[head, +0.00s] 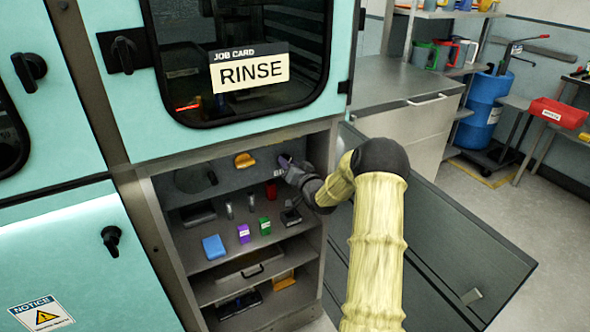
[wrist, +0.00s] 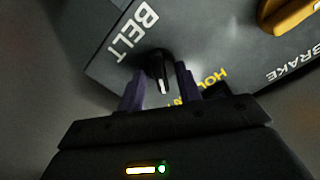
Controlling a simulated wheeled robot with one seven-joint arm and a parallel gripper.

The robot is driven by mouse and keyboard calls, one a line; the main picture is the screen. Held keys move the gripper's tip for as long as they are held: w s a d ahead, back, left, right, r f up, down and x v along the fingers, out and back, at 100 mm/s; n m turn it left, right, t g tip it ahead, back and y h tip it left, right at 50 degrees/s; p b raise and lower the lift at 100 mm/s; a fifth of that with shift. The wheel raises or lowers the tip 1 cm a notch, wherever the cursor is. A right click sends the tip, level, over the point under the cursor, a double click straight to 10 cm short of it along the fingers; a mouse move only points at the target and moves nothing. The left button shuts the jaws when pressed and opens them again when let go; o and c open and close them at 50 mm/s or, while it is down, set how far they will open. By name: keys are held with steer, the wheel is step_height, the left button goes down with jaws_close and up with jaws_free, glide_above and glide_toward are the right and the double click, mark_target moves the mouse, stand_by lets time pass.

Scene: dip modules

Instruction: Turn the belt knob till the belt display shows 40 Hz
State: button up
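The belt knob (wrist: 158,68) is black with a white pointer mark, below the white word BELT on a dark panel (wrist: 110,60) in the wrist view. My gripper (wrist: 160,92) has its two purple fingers apart, one on each side of the knob. Narrow gaps seem to show between fingers and knob; contact is not visible. In the head view my gripper (head: 284,160) is inside the open lower cabinet, at the back panel (head: 225,178), and the knob is hidden or too small to make out. No readable belt display shows in either view.
An orange brake handle (wrist: 290,14) is on the same panel, also in the head view (head: 244,160). Below, a shelf (head: 205,262) holds a blue block (head: 214,247), a purple box (head: 244,234) and a green box (head: 265,226). The open cabinet door (head: 440,250) is at right.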

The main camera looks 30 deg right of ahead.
steer(key=s, duration=1.7)
steer(key=shift+s+d, duration=0.2)
steer(key=shift+d, duration=0.1)
steer(key=shift+w+a, duration=0.1)
steer(key=s+a+f+n+g, duration=0.1)
steer(key=a+n+g, duration=0.1)
steer(key=a+g, duration=0.25)
steer(key=s+a+f+n+g, duration=0.2)
steer(key=a+g, duration=0.1)
steer(key=a, duration=0.3)
steer(key=s+a+r+n+g, duration=0.1)
steer(key=s+a+g, duration=0.4)
steer(key=s, duration=0.4)
steer(key=s+a+r+n+g, duration=0.1)
steer(key=s+a+g, duration=0.2)
steer(key=s+a, duration=0.5)
steer(key=w+p+v, duration=0.2)
steer(key=p+v, duration=0.7)
steer(key=p, duration=0.1)
steer(key=w+r+p+v, duration=0.1)
steer(key=w+p+v, duration=0.1)
steer(key=p+v, duration=0.7)
steer(key=shift+s+d+r+h+p, duration=0.3)
steer(key=shift+s+d+r+p, duration=0.1)
steer(key=shift+r, duration=0.2)
